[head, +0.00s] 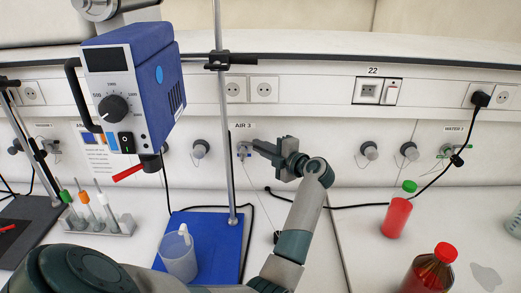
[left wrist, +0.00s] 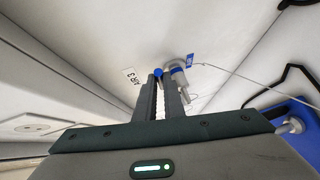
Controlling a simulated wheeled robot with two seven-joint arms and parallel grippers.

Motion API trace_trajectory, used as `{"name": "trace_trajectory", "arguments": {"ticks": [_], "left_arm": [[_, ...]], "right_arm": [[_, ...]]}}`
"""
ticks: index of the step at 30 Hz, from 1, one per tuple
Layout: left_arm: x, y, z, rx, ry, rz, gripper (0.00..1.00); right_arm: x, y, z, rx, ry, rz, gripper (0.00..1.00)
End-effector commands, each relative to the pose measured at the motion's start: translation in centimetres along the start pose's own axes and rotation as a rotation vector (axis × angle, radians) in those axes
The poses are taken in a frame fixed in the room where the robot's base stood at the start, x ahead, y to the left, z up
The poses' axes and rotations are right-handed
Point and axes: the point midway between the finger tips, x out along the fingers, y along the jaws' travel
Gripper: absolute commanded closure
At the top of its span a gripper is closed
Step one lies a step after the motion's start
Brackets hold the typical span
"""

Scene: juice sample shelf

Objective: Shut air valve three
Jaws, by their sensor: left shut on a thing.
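The air valve three (head: 242,151) is on the white wall panel under the "AIR 3" label (head: 243,126). It is a small grey fitting with a blue part. In the left wrist view its pale body with a blue band (left wrist: 177,76) sits beside a round blue knob (left wrist: 157,73). My left gripper (head: 258,147) reaches the valve from the right. Its fingers (left wrist: 160,90) are shut on the valve's blue knob, and they hide part of it. Whether the knob has turned cannot be told. My right gripper is not in view.
A blue overhead stirrer (head: 135,85) hangs on a metal rod (head: 222,120) left of the valve. A beaker (head: 179,255) stands on its blue base (head: 215,225). Two red bottles (head: 397,212) stand at right. A black cable (head: 360,206) crosses the bench. More valves (head: 370,150) line the wall.

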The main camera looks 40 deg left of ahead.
Motion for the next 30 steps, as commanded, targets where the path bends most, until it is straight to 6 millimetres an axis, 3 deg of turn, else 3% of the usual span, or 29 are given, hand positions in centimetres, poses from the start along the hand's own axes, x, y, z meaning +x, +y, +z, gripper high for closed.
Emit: {"name": "trace_trajectory", "arguments": {"ticks": [6,16,19,30], "left_arm": [[0.25,-0.22,0.56,-0.011,0.076,-0.014,1.00],[0.21,0.02,0.51,-0.011,0.089,-0.013,1.00],[0.21,0.04,0.51,-0.011,0.088,-0.013,0.72],[0.14,0.12,0.55,-0.012,0.088,-0.012,0.72]], "right_arm": [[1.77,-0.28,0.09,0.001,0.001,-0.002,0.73],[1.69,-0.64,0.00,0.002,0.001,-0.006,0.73],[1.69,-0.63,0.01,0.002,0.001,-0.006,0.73],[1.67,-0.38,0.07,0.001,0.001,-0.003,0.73]]}}
